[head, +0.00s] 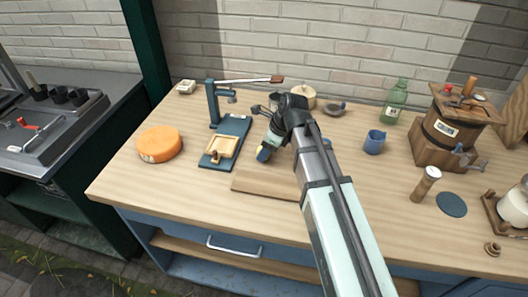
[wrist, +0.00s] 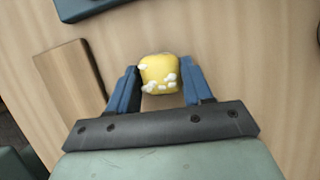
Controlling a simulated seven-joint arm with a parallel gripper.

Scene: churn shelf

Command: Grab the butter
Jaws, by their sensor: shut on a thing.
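The butter is a yellow lump with white flecks in the wrist view (wrist: 160,74). It sits between the two blue fingers of my gripper (wrist: 160,66), which are shut on it from both sides. In the head view, my gripper (head: 264,150) is over the counter behind the wooden board, with a small bit of yellow at the fingertips. My wrist and arm hide most of the butter there. I cannot tell whether the butter touches the counter.
The wooden board (head: 262,184) lies in front of my gripper. A blue press stand (head: 214,108) and an orange cheese wheel (head: 159,144) are to the left. A blue mug (head: 374,142), a green bottle (head: 396,101) and a wooden churn (head: 447,133) stand right.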

